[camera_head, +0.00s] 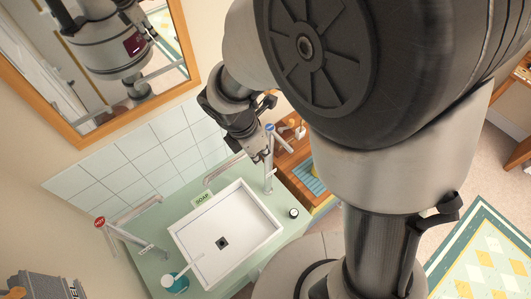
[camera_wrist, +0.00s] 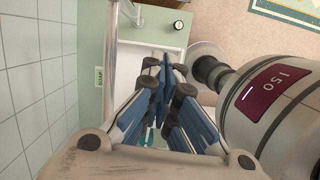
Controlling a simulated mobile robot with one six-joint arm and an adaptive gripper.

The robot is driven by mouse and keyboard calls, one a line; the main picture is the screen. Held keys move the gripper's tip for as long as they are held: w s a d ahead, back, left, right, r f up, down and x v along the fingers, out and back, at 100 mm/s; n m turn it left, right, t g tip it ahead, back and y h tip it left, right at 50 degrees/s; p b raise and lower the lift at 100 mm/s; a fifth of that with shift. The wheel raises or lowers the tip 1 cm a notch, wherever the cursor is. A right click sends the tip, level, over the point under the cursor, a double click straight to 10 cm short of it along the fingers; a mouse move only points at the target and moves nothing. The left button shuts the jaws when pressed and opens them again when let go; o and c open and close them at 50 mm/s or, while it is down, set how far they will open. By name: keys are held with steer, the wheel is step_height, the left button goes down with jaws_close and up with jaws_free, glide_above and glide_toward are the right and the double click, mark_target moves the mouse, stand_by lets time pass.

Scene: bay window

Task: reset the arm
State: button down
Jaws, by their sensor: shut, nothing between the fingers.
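My gripper (camera_head: 259,157) hangs at the end of my arm, above the back right of the washbasin and just left of the blue-topped tap (camera_head: 269,160). I cannot tell whether it touches the tap. In the wrist view the blue-grey fingers (camera_wrist: 163,78) meet, with nothing between them. My arm crosses the right half of the head view and hides part of the room.
The white basin (camera_head: 190,232) is set in a green counter (camera_head: 148,222). A red-topped tap (camera_head: 120,236) stands left, a soap label (camera_head: 203,199) behind, a teal cup (camera_head: 176,283) in front. A framed mirror (camera_head: 70,125) and tiled wall (camera_head: 150,152) bound the back.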

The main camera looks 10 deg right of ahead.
steer(key=s+d+r+m+b, duration=0.2)
steer(key=d+r+m+b, duration=0.2)
steer(key=r+m+b, duration=0.15)
steer(key=s+d+f+m+t+y+b, duration=0.1)
steer(key=s+d+m+b, duration=0.3)
steer(key=m, duration=0.5)
steer(key=s+d+f+m+t+y+b, duration=0.1)
steer(key=s+d+f+m+t+b, duration=0.1)
steer(key=s+d+f+m+b, duration=0.2)
steer(key=shift+s+d+f+m+b, duration=0.35)
steer(key=shift+s+m+b, duration=1.05)
steer(key=shift+m+b, duration=1.1)
